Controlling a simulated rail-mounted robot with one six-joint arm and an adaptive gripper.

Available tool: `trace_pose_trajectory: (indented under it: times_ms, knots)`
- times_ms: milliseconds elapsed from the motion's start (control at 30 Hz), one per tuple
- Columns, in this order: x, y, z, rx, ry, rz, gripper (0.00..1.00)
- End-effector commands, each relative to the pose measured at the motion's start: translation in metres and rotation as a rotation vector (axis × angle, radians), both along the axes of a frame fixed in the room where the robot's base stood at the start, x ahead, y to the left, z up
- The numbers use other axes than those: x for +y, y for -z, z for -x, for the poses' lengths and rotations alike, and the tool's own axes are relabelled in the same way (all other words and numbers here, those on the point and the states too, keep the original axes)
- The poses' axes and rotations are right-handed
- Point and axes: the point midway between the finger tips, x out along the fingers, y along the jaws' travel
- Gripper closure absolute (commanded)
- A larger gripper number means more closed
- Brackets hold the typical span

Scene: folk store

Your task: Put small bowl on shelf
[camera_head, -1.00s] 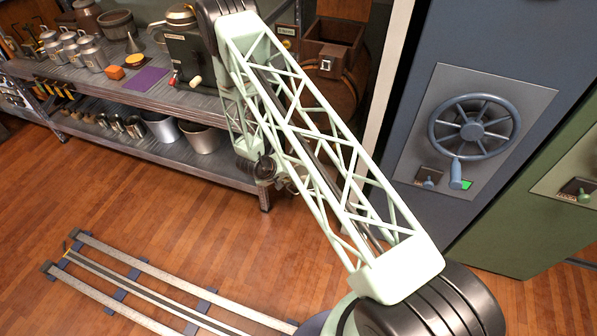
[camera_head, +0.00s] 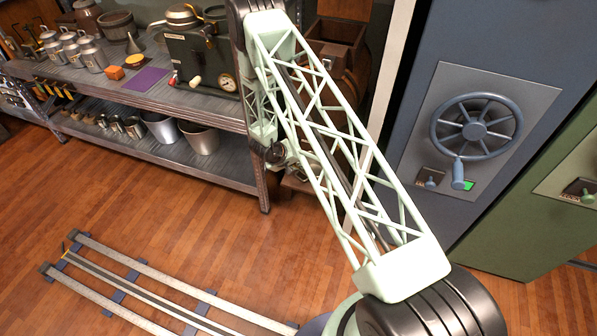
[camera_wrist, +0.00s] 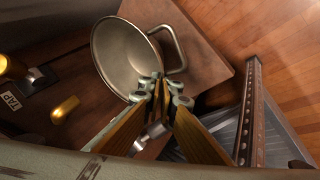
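The small bowl (camera_wrist: 122,58) is a round metal vessel with a looped handle on one side. In the wrist view its open mouth faces the camera, above a brown wooden board. My gripper (camera_wrist: 166,82) is at the rim near the handle, its two fingertips nearly together with the rim at them. It appears shut on the rim; the exact contact is hidden by the fingertips. In the head view my gripper (camera_head: 277,154) is just right of the shelf's end, and the bowl is mostly hidden there. The shelf (camera_head: 225,165) has two grey metal levels.
Buckets (camera_head: 203,138) and cups stand on the lower shelf; its right end has bare room. The upper level holds canisters, a purple mat (camera_head: 150,80) and a dark machine (camera_head: 200,60). A metal post (camera_wrist: 248,115) is right of my gripper. Brass taps (camera_wrist: 65,108) are at left.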

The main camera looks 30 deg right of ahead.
Motion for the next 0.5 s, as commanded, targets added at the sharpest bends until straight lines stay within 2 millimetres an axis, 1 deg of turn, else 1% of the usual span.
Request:
trace_pose_trajectory:
  times_ms: [133,400,500]
  knots:
    - [0.000,0.005,0.000,0.000,0.000,0.000,1.00]
    - [0.000,0.030,0.000,-0.001,0.001,0.000,1.00]
    - [0.000,0.035,0.000,-0.001,0.001,0.000,1.00]
